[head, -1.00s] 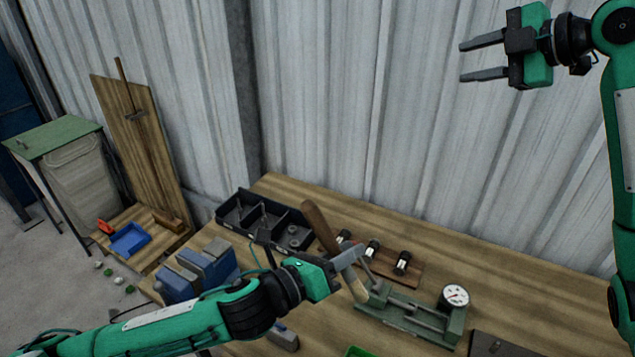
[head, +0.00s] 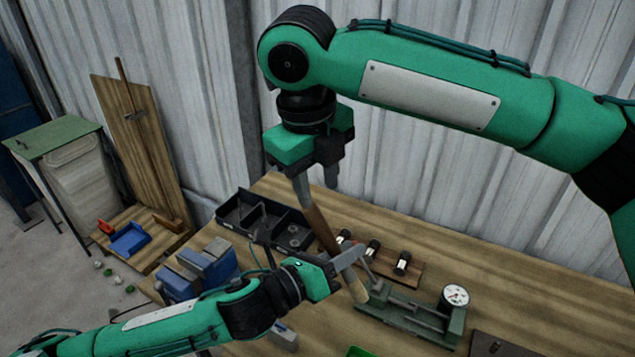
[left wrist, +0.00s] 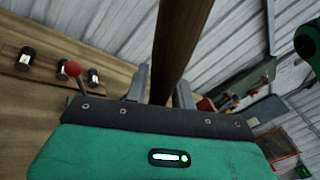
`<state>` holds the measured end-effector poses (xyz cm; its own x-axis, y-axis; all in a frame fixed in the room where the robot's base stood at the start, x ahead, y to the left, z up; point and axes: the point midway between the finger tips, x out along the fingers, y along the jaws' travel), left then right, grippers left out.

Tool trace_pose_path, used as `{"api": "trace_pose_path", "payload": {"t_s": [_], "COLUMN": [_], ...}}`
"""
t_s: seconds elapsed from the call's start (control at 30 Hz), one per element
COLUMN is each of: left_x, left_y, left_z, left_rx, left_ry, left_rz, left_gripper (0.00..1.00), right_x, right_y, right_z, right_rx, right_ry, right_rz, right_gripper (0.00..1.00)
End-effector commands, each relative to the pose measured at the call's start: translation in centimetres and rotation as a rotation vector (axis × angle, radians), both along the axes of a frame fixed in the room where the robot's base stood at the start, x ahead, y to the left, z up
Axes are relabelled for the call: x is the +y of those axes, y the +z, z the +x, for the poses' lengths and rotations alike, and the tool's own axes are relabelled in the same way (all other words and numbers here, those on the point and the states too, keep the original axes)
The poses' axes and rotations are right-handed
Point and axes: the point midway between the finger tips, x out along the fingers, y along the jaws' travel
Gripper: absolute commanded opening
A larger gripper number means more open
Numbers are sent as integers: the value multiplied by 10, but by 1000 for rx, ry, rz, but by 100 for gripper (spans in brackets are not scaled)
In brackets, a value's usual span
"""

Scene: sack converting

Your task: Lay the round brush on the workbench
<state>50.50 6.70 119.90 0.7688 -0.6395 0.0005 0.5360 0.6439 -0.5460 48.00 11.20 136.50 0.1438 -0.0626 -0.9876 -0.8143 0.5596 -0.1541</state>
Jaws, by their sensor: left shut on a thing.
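My left gripper (head: 342,272) is shut on the round brush (head: 322,232), between its brown handle and its pale lower end. The brush is tilted, handle up and to the left, and appears held above the workbench (head: 540,295). In the left wrist view the brown shaft (left wrist: 182,45) rises between the finger tips; the brush's other end is hidden there. My right gripper (head: 316,185) points down just above the handle's upper end, fingers apart. Its left finger overlaps the handle top in the head view; I cannot tell whether they touch.
A black compartment tray (head: 228,212), a blue-grey vise (head: 180,285), and a board (head: 418,276) with dark cylinders stand on the workbench. A green fixture (head: 420,322) with a dial gauge (head: 455,296) is right of the brush. The bench's right part is mostly clear.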

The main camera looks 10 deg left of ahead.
Motion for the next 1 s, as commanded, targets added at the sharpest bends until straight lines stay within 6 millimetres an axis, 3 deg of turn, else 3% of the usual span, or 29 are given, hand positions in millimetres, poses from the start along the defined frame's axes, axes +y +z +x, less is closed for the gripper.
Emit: {"api": "trace_pose_path", "payload": {"t_s": [0.27, 0.7, 1.0], "left_x": [0, 0, 0], "left_y": [0, 0, 0], "left_z": [0, 0, 0], "left_rx": [0, 0, 0], "left_ry": [0, 0, 0], "left_rz": [0, 0, 0], "left_gripper": [1, 1, 1], "right_x": [-4, -11, -13], "right_y": [-23, -100, -121], "right_z": [1, 12, 16], "right_rx": [0, 1, 0], "right_ry": [31, 29, 29], "right_rz": [-41, -38, -36], "right_gripper": [36, 36, 36]}}
